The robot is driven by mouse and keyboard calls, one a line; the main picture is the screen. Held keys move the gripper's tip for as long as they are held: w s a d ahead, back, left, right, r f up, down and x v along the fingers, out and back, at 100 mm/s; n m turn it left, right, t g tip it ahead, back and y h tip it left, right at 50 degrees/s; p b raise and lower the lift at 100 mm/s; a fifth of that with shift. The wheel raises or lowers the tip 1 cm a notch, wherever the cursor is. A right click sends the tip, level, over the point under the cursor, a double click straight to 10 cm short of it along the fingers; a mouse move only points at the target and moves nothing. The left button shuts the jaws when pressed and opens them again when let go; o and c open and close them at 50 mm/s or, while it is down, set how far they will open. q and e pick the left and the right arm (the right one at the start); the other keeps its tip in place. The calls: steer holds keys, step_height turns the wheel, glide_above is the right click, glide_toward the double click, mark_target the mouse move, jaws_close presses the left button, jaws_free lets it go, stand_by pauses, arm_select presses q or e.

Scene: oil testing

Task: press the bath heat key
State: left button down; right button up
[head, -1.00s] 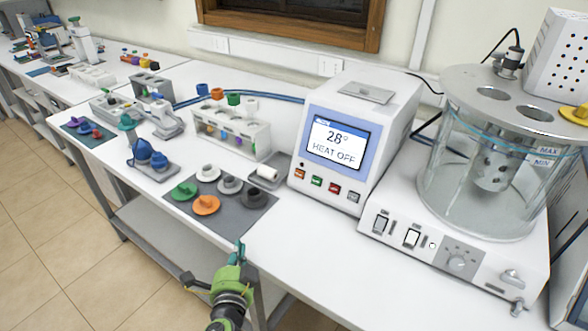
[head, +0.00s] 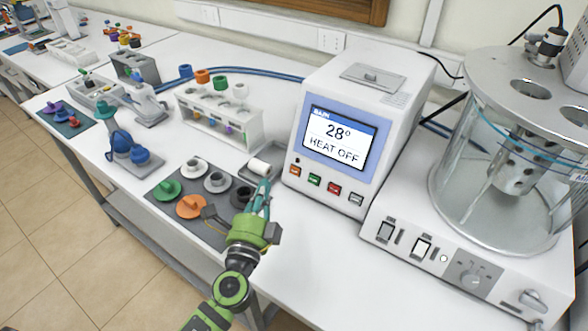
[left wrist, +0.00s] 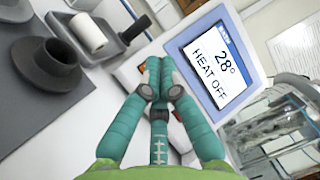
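The white bath controller (head: 398,105) has a screen (head: 338,138) reading 28° and HEAT OFF. Below the screen is a row of keys: orange (head: 295,171), green (head: 315,180), red (head: 334,189) and grey (head: 357,199). I cannot read their labels. My left gripper (head: 263,190) is in front of and to the left of the keys, apart from them in the head view. Its teal fingertips are together and empty. In the left wrist view the fingers (left wrist: 159,72) point toward the controller below its screen (left wrist: 215,67) and hide most of the keys. My right gripper is not in view.
The glass bath (head: 490,190) stands on a switch base right of the controller. A grey mat (head: 205,232) with coloured stoppers and a small tray with a white roll (head: 259,167) lie left. A tube rack (head: 218,125) stands behind. Bench in front of the controller is clear.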

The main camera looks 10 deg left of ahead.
mark_target(294, 171)
arm_select(q)
steer(key=w+f, duration=0.1)
steer(key=w, duration=0.1)
steer(key=w+d+f+b, duration=0.1)
steer(key=w, duration=0.1)
steer(key=w+d+f+b, duration=0.1)
steer(key=w, duration=0.2)
steer(key=shift+d+f, duration=0.1)
steer(key=shift+d, duration=0.1)
steer(key=shift+w+d+f+b, duration=0.1)
steer(key=shift+w+d+b, duration=0.1)
steer(key=shift+w+b, duration=0.3)
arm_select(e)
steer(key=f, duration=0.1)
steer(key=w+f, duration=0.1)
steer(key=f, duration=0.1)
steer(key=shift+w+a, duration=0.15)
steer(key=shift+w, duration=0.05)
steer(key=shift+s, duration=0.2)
arm_select(q)
steer(key=shift+w+d+f+b, duration=0.1)
steer(key=shift+w+f+b, duration=0.05)
steer(key=shift+w+b, duration=0.25)
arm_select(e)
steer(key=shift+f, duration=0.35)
